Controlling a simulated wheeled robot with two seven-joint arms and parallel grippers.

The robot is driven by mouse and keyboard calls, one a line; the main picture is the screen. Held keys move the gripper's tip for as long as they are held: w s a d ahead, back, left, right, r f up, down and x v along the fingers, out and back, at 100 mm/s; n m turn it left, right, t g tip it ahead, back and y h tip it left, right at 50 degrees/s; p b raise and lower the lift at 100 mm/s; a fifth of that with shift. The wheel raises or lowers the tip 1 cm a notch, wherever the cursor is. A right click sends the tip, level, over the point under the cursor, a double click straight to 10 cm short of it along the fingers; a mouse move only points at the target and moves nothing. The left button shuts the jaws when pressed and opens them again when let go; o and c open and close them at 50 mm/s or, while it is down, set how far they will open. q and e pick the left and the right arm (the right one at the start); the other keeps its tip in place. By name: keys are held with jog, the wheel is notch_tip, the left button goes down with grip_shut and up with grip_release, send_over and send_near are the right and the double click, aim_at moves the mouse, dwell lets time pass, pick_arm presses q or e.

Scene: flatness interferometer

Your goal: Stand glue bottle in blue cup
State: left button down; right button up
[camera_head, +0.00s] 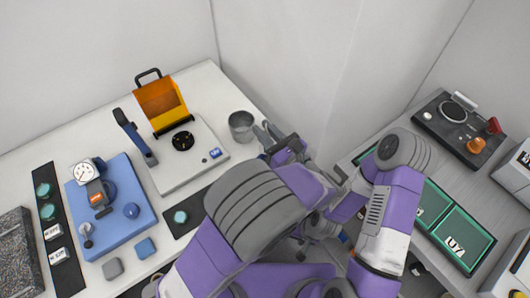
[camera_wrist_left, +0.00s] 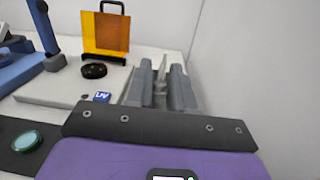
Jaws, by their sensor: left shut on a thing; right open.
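A grey metal cup (camera_head: 241,126) stands at the right rear of the white table. My left gripper (camera_head: 267,132) is at its right side. In the left wrist view its two fingers (camera_wrist_left: 160,88) are close together, with a narrow grey, shiny thing between them. This looks like the cup's wall, but the fingers hide most of it. My right gripper (camera_head: 303,246) is low in the middle of the head view, open, and partly covered by my arms. I make out no glue bottle and no clearly blue cup.
A white instrument base (camera_head: 190,170) with an orange shield (camera_head: 160,101) stands left of the cup. A blue plate with a dial gauge (camera_head: 85,173) is further left. A grey bench at right holds a black control box (camera_head: 457,124) and green trays (camera_head: 462,238). Walls rise behind.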

pick_arm(q)
notch_tip(320, 180, down, 7)
jog(key=shift+r+b, duration=0.15)
jog(key=shift+b, duration=0.85)
jog(key=shift+r, duration=0.1)
jog(key=c, duration=1)
grip_release()
jog(key=shift+o, duration=0.2)
jog(key=v, duration=0.3)
jog(key=p+v, duration=0.1)
jog(key=v, duration=0.3)
jog(key=shift+s+d, duration=0.2)
